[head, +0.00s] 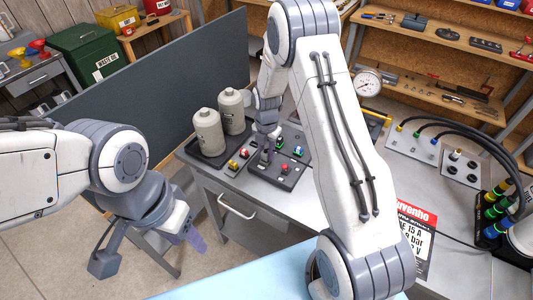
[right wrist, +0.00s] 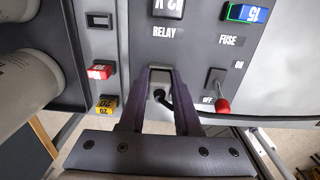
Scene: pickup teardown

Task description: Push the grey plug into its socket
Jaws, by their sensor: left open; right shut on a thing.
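My right gripper (right wrist: 161,73) is shut on the grey plug (right wrist: 159,94), which shows between the purple-grey fingers with a black cord beside it. The fingers point at the dark panel (right wrist: 131,45), just below the RELAY label. The socket is hidden by the fingers and plug, so I cannot tell how deep the plug sits. In the head view my right gripper (head: 267,155) is over the panel on the grey bench, partly hidden by its own wrist. My left gripper (head: 196,240) is open and empty, low in front of the bench, away from the panel.
Red (right wrist: 100,71) and yellow (right wrist: 106,104) fuses and a blue fuse (right wrist: 247,13) sit nearby. Two grey canisters (head: 208,132) stand left of the panel. A red-headed sign (head: 413,235) lies right.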

